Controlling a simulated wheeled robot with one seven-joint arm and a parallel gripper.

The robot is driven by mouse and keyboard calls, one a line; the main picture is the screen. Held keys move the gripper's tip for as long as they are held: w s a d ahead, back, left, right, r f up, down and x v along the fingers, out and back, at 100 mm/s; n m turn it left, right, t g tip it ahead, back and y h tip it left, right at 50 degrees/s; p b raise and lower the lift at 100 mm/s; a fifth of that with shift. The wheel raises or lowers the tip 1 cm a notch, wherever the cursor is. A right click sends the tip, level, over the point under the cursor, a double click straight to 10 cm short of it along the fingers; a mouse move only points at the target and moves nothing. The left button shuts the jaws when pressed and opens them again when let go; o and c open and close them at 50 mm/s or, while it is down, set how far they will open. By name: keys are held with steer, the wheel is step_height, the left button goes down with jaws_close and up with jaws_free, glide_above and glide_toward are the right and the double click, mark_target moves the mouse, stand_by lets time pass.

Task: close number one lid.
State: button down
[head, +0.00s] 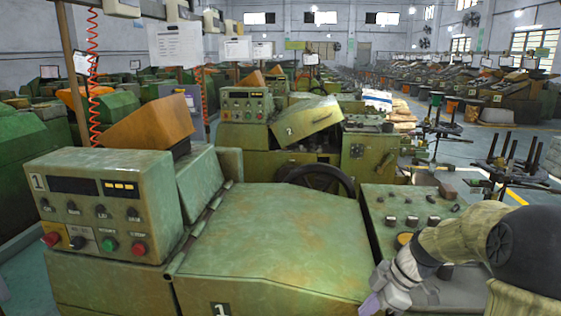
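The number one lid (275,240) is a large worn green cover in the front middle, with a black "1" label at its lower front edge. It lies down, roughly flat, over its machine; I cannot tell whether its front edge is fully seated. The hinge side runs along its left edge, beside the control box. My gripper (374,300) is at the lid's front right corner, low in the picture. Its fingertips are close to the lid edge, and contact is unclear. The fingers are small and partly cut off by the frame, so their opening is hidden.
The number one control box (105,205) with buttons stands at the left. A panel with knobs (400,215) lies right of the lid. A black handwheel (318,180) stands behind it. The number two lid (305,121) is tilted up farther back. Stools (500,170) stand at right.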

steer(key=shift+a+f+b, duration=0.1)
steer(key=shift+f+b, duration=0.55)
steer(key=shift+f, duration=0.8)
steer(key=shift+r, duration=0.1)
steer(key=d+r+p, duration=0.1)
steer(key=d+r, duration=0.1)
steer(key=d+r+p, duration=0.1)
steer(key=d+r, duration=0.2)
steer(key=s+d+r, duration=0.1)
steer(key=d+r, duration=0.2)
steer(key=shift+d+p, duration=0.2)
steer(key=shift+p, duration=0.2)
steer(key=shift+a, duration=0.1)
